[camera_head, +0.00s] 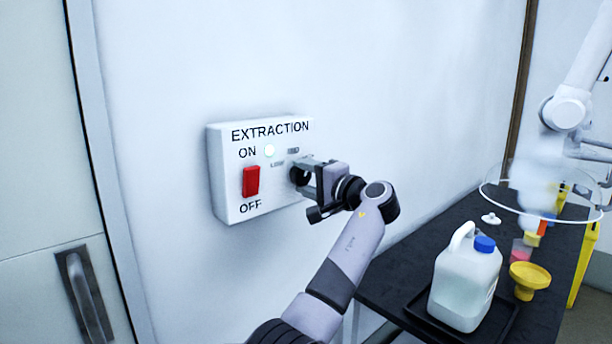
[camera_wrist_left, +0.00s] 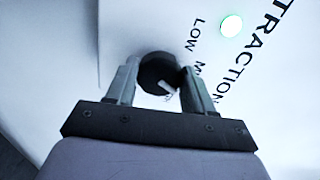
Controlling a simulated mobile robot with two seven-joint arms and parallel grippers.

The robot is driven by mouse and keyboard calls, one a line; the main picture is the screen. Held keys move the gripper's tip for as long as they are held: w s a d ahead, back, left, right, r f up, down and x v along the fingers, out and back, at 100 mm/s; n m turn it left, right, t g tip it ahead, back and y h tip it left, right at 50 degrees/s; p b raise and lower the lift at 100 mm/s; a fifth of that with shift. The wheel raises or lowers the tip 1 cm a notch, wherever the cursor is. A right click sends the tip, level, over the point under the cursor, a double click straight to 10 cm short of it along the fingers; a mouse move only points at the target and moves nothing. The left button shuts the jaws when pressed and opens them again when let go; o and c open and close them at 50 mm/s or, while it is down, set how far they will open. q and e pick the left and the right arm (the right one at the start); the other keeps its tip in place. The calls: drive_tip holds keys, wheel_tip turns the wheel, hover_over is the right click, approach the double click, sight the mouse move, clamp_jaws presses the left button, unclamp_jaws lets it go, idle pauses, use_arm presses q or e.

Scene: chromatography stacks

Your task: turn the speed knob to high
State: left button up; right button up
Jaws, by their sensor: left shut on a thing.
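The speed knob (camera_wrist_left: 158,74) is a round black dial with a white pointer mark, on the white EXTRACTION panel (camera_head: 228,196). My left gripper (camera_head: 305,173) is shut on the knob, with a finger on either side of it, as the left wrist view (camera_wrist_left: 160,85) shows. "LOW" and the start of another label are printed beside the knob; the gripper hides the rest. In the head view the gripper covers much of the knob. A red ON/OFF switch (camera_head: 251,181) and a lit pale-green lamp (camera_head: 269,150) are on the same panel. My right gripper is not in view.
A black bench (camera_head: 395,270) at the right holds a white jug with a blue cap (camera_head: 465,275) in a tray, and a yellow funnel (camera_head: 528,278). A door with a handle (camera_head: 84,295) is at the left. The wall around the panel is clear.

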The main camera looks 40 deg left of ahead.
use_arm(q)
drive_tip(key=m, duration=0.6)
drive_tip(key=shift+r+m, duration=0.15)
drive_tip(key=shift+m, duration=0.25)
idle(0.4)
drive_tip(key=o, duration=1)
drive_tip(key=shift+d, duration=0.1)
drive_tip(key=d, duration=0.2)
drive_tip(key=d+b, duration=0.1)
drive_tip(key=d, duration=0.4)
drive_tip(key=shift+s+b, duration=0.3)
drive_tip(key=shift+b, duration=0.05)
